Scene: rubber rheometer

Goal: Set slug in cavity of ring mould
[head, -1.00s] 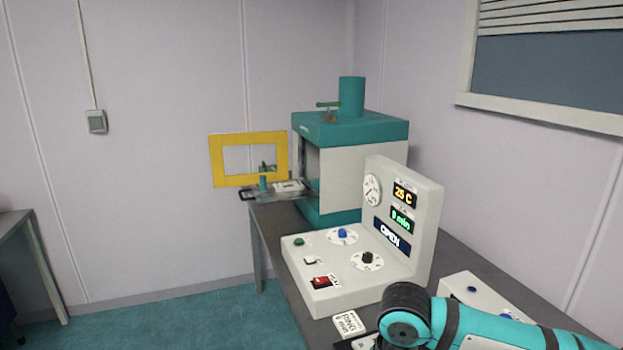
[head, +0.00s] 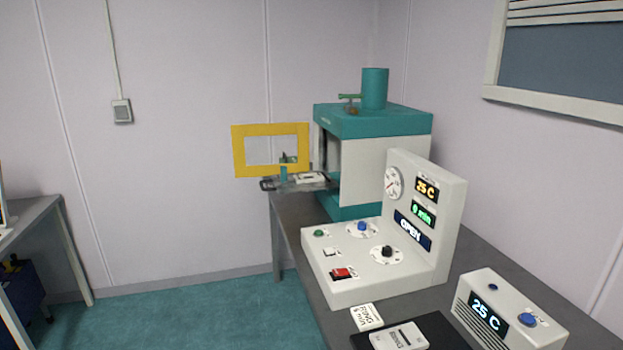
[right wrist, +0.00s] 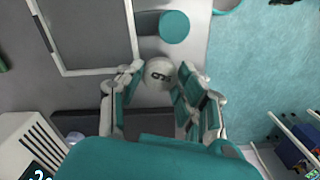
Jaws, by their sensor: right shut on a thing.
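In the right wrist view my right gripper (right wrist: 159,88) is shut on a small round pale piece (right wrist: 158,70) with a dark mark on top. It may be the slug, but I cannot tell for sure. The gripper is over the grey bench, near a dark mat and a teal cylinder. My left gripper is in neither view, and my right gripper is outside the head view. I cannot make out the ring mould or its cavity for certain. The teal and white press (head: 383,165) stands at the back of the bench, its front guard frame (head: 240,152) yellow.
A control console (head: 350,275) reading 25 C and OPEN stands on the bench (head: 290,222). A smaller 25 C box (head: 510,312) and a black mat (head: 440,327) with a white label are nearer. The teal cylinder (right wrist: 174,27) stands near my right gripper.

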